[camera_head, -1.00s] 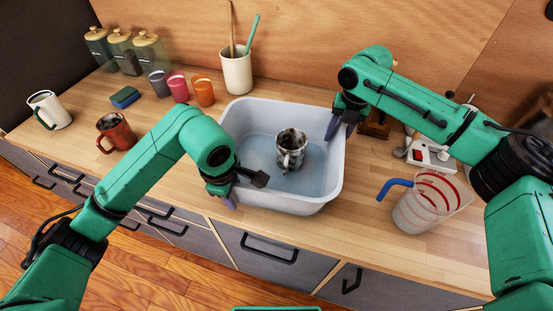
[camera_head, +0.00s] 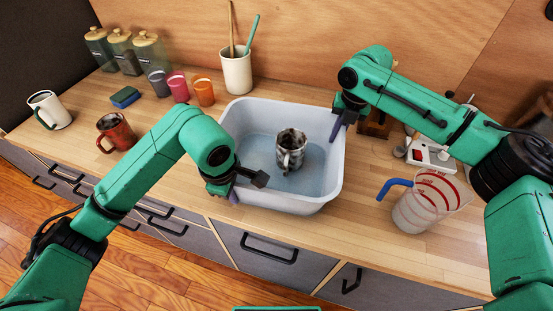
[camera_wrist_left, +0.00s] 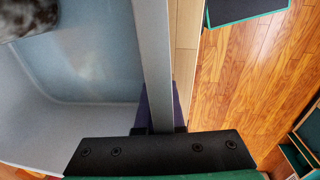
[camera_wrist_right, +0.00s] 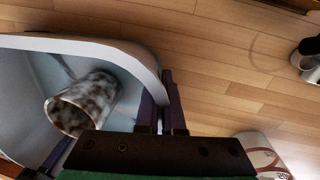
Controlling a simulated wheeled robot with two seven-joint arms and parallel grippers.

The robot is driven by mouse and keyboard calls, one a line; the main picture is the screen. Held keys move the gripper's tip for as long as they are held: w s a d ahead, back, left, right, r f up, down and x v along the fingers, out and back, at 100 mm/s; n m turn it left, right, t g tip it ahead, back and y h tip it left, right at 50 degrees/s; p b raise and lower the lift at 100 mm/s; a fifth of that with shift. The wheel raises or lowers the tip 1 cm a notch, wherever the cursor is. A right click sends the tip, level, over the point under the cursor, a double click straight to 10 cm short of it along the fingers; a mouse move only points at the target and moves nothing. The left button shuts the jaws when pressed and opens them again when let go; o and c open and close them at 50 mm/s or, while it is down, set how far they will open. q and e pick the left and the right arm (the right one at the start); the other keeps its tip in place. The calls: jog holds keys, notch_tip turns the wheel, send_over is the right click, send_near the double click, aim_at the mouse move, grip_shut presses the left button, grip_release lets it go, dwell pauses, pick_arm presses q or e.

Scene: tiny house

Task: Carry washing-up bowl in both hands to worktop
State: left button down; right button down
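The washing-up bowl (camera_head: 285,202) is pale grey-blue and stands upright on the wooden worktop (camera_head: 370,235). A dark, mottled metal mug (camera_head: 291,150) stands inside it. My left gripper (camera_head: 234,192) is at the bowl's near left rim. In the left wrist view, its fingers (camera_wrist_left: 162,110) close on both sides of the bowl wall (camera_wrist_left: 155,50). My right gripper (camera_head: 340,122) is at the right rim towards the back. In the right wrist view, its fingers (camera_wrist_right: 160,108) close on both sides of the rim (camera_wrist_right: 135,52). The inner fingertips are partly hidden.
A measuring jug (camera_head: 420,210) with a blue handle stands right of the bowl. A utensil pot (camera_head: 236,72), an orange cup (camera_head: 203,92) and other cups stand behind it. A red mug (camera_head: 117,132), white mug (camera_head: 48,110) and sponge (camera_head: 125,97) are left. Bare worktop lies in front of the jug.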

jog(key=shift+w+d+r, duration=0.1)
jog(key=shift+d, duration=0.05)
dwell(0.8)
